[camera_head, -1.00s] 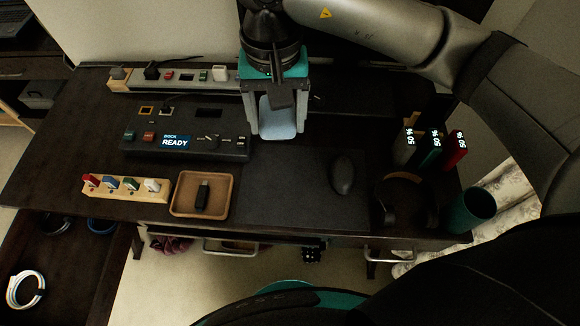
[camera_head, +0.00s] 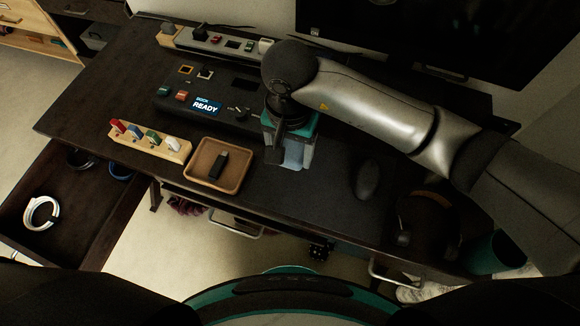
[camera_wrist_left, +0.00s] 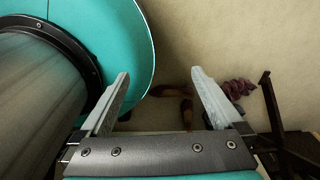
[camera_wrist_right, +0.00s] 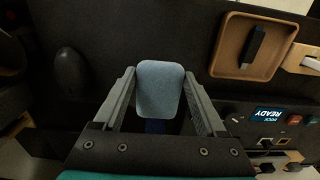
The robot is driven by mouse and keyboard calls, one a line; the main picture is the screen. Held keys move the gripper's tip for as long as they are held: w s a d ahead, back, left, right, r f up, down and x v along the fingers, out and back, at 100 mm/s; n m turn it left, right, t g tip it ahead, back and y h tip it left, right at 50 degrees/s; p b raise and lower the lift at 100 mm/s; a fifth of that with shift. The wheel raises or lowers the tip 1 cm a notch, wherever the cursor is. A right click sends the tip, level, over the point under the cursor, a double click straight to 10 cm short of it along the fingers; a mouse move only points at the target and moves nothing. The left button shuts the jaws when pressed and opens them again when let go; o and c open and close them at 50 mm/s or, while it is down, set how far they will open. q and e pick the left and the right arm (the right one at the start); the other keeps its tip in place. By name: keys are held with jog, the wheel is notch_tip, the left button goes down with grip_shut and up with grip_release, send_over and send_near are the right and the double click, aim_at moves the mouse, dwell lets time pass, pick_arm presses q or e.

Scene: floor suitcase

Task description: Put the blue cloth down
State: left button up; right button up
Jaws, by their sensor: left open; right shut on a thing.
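The blue cloth (camera_wrist_right: 160,88) is a small, pale blue rounded pad between the fingers of my right gripper (camera_wrist_right: 160,100). In the head view the cloth (camera_head: 293,156) shows partly below my right gripper (camera_head: 288,160), over the dark desk mat (camera_head: 310,195). My right gripper is shut on it. I cannot tell whether the cloth touches the mat. My left gripper (camera_wrist_left: 160,95) is open and empty in the left wrist view, above the floor beside my teal base; it does not show in the head view.
A wooden tray (camera_head: 240,186) with a black stick stands left of the right gripper. The READY dock (camera_head: 165,103) is behind it. A mouse (camera_head: 366,180) and headphones (camera_head: 425,212) lie to the right. The mat's front middle is clear. An open drawer (camera_head: 100,225) is at left.

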aim_at(290, 176)
notch_tip(290, 176, down, 6)
jog(key=shift+f+b, duration=0.1)
jog(key=shift+b, duration=0.45)
jog(key=shift+f, duration=0.3)
jog(key=o, duration=1.3)
jog(key=shift+c, duration=0.2)
pick_arm(q)
jog(key=shift+w+a+f, duration=0.6)
jog(key=shift+w+f, duration=0.1)
jog(key=shift+f, duration=0.05)
